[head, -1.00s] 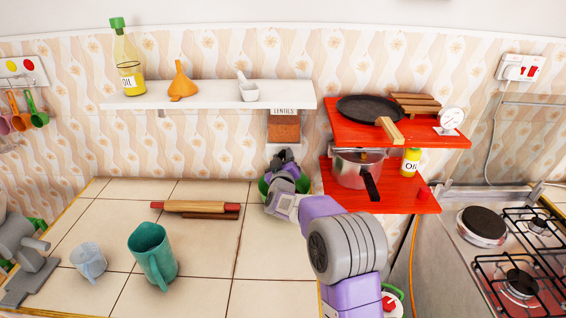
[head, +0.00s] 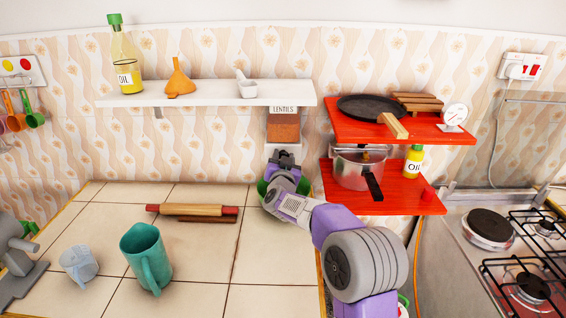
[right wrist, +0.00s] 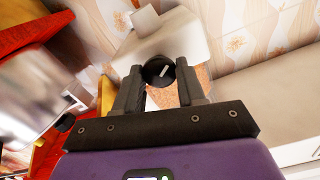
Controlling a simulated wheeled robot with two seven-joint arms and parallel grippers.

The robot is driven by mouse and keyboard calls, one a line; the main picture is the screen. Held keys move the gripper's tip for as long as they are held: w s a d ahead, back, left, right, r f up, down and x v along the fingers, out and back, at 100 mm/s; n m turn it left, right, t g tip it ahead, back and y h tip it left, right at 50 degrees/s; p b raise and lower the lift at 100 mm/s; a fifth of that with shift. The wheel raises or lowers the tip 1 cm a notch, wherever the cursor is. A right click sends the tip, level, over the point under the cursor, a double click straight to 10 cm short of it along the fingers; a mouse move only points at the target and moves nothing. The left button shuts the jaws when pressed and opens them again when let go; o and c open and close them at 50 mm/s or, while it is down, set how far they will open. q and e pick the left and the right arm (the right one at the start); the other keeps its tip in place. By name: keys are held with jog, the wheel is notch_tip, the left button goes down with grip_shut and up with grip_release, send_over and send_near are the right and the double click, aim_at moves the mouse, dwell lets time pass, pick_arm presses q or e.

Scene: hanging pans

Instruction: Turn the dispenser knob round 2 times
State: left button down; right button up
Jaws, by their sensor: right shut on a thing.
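The lentils dispenser (head: 283,125) hangs on the wall below the white shelf, with brown lentils behind its window. Its black round knob (right wrist: 159,72) shows in the right wrist view, with a pale bar across its face. My right gripper (head: 281,158) reaches up to the dispenser's lower part; in the right wrist view its two fingers (right wrist: 160,88) are shut on the knob, one on each side. In the head view the knob is hidden by the gripper. A green bowl (head: 263,188) is partly hidden behind my right wrist, below the dispenser.
Red shelves (head: 400,200) with a steel pot (head: 352,170), a pan and an oil bottle stand close right of my right arm. A rolling pin (head: 195,210), teal jug (head: 146,258) and blue cup (head: 79,264) are on the tiled counter. The white shelf (head: 205,92) is above.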

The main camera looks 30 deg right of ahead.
jog(key=shift+m, duration=0.5)
jog(key=o, duration=1.1)
jog(key=shift+c, duration=0.2)
jog(key=shift+s, duration=0.1)
jog(key=v, duration=0.7)
jog(key=shift+s, duration=0.2)
jog(key=shift+a, duration=0.1)
